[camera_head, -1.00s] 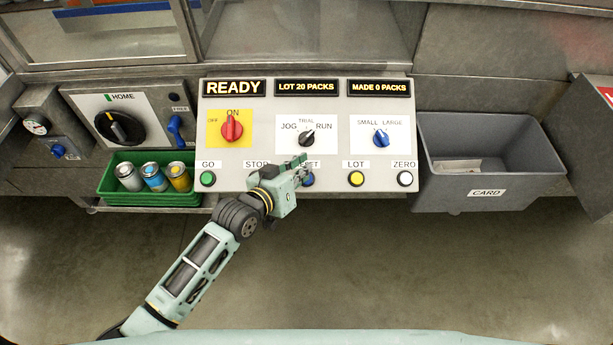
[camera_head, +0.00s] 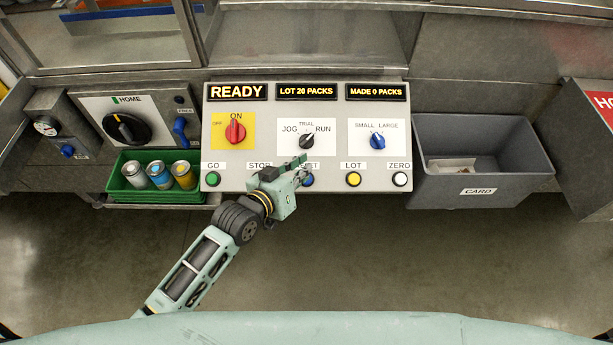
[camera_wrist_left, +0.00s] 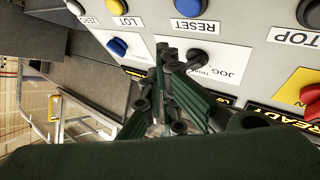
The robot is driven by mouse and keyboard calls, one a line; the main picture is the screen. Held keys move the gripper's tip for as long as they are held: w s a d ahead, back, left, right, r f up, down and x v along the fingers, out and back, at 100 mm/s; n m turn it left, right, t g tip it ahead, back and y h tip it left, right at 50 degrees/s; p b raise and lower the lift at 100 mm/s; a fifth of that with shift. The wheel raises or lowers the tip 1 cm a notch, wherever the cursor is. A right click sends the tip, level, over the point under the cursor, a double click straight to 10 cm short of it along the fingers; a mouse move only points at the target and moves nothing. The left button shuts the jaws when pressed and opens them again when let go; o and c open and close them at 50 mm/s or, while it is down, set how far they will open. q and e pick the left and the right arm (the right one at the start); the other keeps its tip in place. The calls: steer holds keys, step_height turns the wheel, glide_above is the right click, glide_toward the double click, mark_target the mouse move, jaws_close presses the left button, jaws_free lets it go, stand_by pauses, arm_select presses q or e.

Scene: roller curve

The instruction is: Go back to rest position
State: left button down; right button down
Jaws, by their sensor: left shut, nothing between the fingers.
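My left gripper (camera_head: 300,168) is shut and empty in the head view. It is in front of the control panel (camera_head: 230,165), over the area of the blue RESET button (camera_head: 308,180), partly covering that button and its label. In the left wrist view my left gripper (camera_wrist_left: 160,125) points at the panel, with the black JOG-TRIAL-RUN knob (camera_wrist_left: 196,55) and the blue RESET button (camera_wrist_left: 188,8) close by. I cannot tell whether the fingers touch the panel. My right gripper is not in view.
The panel carries a red ON/OFF knob (camera_head: 235,132), a blue SMALL-LARGE knob (camera_head: 378,141) and several buttons. A green bin (camera_head: 150,197) with cans stands left, a grey CARD bin (camera_head: 440,195) right. The floor (camera_head: 400,260) in front is clear.

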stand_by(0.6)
arm_select(q)
steer(key=s+a+f+g+y, duration=0.1)
steer(key=s+a+g+y, duration=0.3)
steer(key=s+a, duration=0.75)
steer(key=s+a+g+y, duration=0.4)
steer(key=s+a, duration=0.4)
steer(key=s, duration=0.7)
step_height(320, 180, down, 31)
steer(key=s+g+b, duration=0.1)
steer(key=s+b, duration=0.2)
steer(key=s+a+f+g+b, duration=0.1)
steer(key=s+a+f, duration=0.2)
steer(key=s+f, duration=1.3)
